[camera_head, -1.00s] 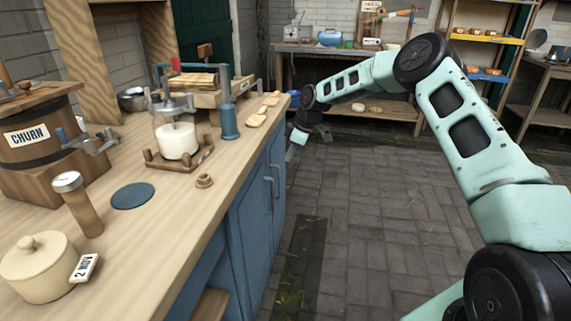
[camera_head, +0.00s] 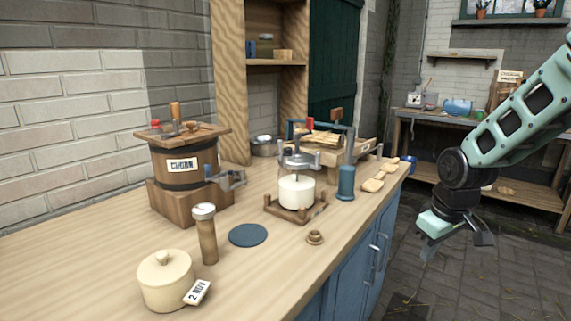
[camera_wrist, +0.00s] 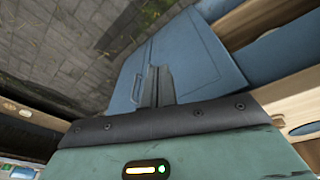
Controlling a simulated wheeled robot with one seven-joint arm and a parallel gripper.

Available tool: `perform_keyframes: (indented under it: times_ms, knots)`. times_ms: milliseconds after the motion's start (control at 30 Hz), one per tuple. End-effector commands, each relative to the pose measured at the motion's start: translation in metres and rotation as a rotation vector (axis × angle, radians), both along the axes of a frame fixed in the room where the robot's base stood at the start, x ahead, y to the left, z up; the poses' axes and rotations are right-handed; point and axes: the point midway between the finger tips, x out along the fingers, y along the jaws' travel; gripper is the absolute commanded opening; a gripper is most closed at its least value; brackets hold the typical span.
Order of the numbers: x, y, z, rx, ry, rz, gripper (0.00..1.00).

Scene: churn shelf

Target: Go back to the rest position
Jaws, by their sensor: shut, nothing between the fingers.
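My gripper (camera_head: 428,252) hangs at the right in the head view, past the right edge of the counter and over the paved floor. It points down and is apart from everything. In the wrist view my gripper's fingers (camera_wrist: 157,88) are together and empty, with the blue cabinet (camera_wrist: 195,55) and grey paving behind them. My arm reaches in from the right edge of the head view.
The wooden counter (camera_head: 110,255) holds a churn (camera_head: 184,172), a glass jar on a wooden stand (camera_head: 297,190), a lidded cream pot (camera_head: 165,280), a blue disc (camera_head: 248,235) and a blue bottle (camera_head: 346,180). A back workbench (camera_head: 440,118) stands beyond. The paved floor is open.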

Motion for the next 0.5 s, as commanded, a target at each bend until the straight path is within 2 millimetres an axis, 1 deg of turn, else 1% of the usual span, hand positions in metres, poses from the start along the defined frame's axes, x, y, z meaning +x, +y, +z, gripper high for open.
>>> perform_keyframes:
  times_ms: [33,100,200,467,500]
  knots:
    - [-0.023,-0.002,0.007,-0.004,-0.007,-0.056,0.0]
    - [-0.048,-0.005,0.012,-0.001,-0.015,-0.134,0.0]
    - [-0.079,-0.009,0.016,0.011,-0.025,-0.231,0.0]
    - [-0.149,-0.015,0.02,0.059,-0.049,-0.446,0.0]
    - [-0.153,-0.005,0.03,0.064,-0.045,-0.43,0.0]
